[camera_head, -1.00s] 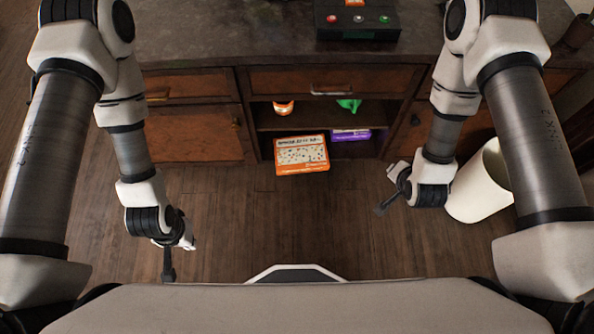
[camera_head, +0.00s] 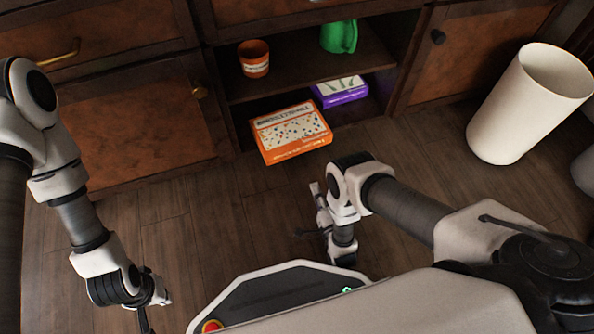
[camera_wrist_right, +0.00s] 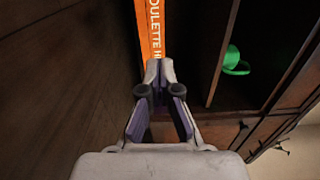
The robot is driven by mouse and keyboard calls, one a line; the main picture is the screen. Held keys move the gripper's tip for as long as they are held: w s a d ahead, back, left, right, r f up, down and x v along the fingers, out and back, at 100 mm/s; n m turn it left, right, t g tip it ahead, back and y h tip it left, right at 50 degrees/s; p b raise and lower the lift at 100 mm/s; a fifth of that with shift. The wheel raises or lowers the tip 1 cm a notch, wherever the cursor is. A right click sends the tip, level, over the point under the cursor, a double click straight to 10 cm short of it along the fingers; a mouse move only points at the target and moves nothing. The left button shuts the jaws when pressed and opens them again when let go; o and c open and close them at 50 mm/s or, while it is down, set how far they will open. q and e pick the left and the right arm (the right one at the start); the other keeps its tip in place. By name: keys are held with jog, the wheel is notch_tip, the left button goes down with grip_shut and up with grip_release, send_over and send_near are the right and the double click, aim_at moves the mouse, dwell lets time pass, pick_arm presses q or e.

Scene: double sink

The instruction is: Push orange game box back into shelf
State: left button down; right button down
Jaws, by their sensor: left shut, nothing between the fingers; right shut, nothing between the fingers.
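The orange game box (camera_head: 290,133) lies flat at the bottom opening of the shelf (camera_head: 310,65) and sticks out in front of it. In the right wrist view the orange box (camera_wrist_right: 155,32) shows as an upright orange strip with white lettering, just beyond the fingertips. My right gripper (camera_head: 312,212) is shut and empty, low in front of the box; in the head view a gap shows between them. Its fingers (camera_wrist_right: 158,72) also show in the right wrist view. My left gripper (camera_head: 150,310) is shut and empty at the lower left, away from the box.
A purple box (camera_head: 341,91) lies in the lower shelf, right of the orange box. An orange cup (camera_head: 253,58) and a green pitcher (camera_head: 339,36) stand on the upper shelf. A white bin (camera_head: 515,120) stands on the floor at right. The floor left of the box is clear.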

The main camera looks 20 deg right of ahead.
aim_at(299, 149)
jog(key=w+b, duration=0.2)
jog(key=w, duration=0.2)
jog(key=w+b, duration=0.2)
jog(key=w, duration=0.2)
jog(key=w+b, duration=0.2)
jog(key=w, duration=0.3)
jog(key=shift+a+f, duration=0.2)
jog(key=shift+f, duration=0.15)
jog(key=shift+w+r, duration=0.15)
jog(key=shift+w, duration=0.15)
